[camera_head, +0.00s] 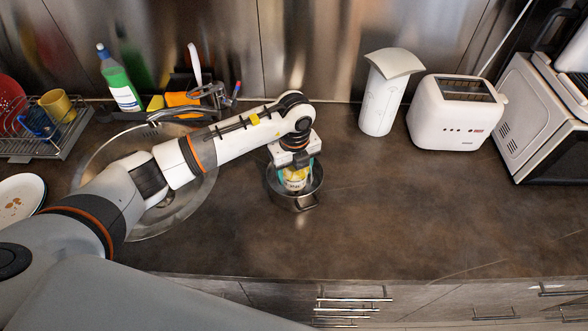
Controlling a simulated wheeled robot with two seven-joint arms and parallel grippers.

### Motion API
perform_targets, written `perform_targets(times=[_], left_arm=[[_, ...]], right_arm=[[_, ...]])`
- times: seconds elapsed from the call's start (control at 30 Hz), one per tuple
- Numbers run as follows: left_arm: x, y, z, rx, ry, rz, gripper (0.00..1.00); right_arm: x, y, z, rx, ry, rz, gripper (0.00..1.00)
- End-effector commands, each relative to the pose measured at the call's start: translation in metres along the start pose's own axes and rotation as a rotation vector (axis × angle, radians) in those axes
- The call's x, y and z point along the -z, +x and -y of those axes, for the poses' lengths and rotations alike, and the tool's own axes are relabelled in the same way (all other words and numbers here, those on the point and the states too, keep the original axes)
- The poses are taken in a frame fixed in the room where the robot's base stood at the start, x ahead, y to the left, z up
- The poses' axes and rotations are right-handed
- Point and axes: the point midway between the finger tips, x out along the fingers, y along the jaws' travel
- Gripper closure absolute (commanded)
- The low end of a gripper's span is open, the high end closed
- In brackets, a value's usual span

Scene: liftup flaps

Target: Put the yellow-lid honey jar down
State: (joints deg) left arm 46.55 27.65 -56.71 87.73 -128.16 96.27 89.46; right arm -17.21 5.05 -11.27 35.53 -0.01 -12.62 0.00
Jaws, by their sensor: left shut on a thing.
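The honey jar (295,181) has a pale body with some yellow at its top, and it is small in the view. My left gripper (294,168) points down and is shut on the jar. The jar is inside or just above a metal pot (307,201) on the dark countertop; I cannot tell whether it touches the pot's bottom. The gripper hides most of the jar's top. My right gripper is not in view.
A round sink (199,198) lies left of the pot under my arm. A white canister (381,100), a toaster (455,113) and a microwave (540,120) stand at the back right. A dish rack (45,150) stands far left. The counter right of the pot is clear.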

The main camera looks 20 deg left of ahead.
Motion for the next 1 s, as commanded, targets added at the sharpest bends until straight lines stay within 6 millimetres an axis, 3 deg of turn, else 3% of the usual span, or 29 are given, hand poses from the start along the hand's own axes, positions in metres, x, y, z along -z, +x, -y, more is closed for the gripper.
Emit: perform_targets(times=[0.2, 0.43, 0.47, 0.57, 0.93, 1.0], left_arm=[[0.000, 0.011, 0.000, -0.002, 0.000, -0.001, 0.71], [0.000, 0.015, 0.000, -0.002, 0.000, -0.001, 0.71], [0.000, 0.015, 0.000, 0.000, 0.000, 0.000, 0.35], [0.000, 0.014, 0.000, 0.000, 0.000, 0.000, 0.19], [0.000, 0.008, 0.000, -0.001, 0.000, 0.000, 0.16], [0.000, 0.004, -0.001, -0.003, 0.001, -0.001, 0.16]], right_arm=[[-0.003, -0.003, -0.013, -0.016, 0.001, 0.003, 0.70], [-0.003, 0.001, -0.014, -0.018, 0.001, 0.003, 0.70], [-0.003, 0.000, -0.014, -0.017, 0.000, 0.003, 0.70], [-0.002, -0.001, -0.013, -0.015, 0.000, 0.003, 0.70], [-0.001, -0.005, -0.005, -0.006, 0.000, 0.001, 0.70], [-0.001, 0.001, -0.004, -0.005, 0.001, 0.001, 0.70]])
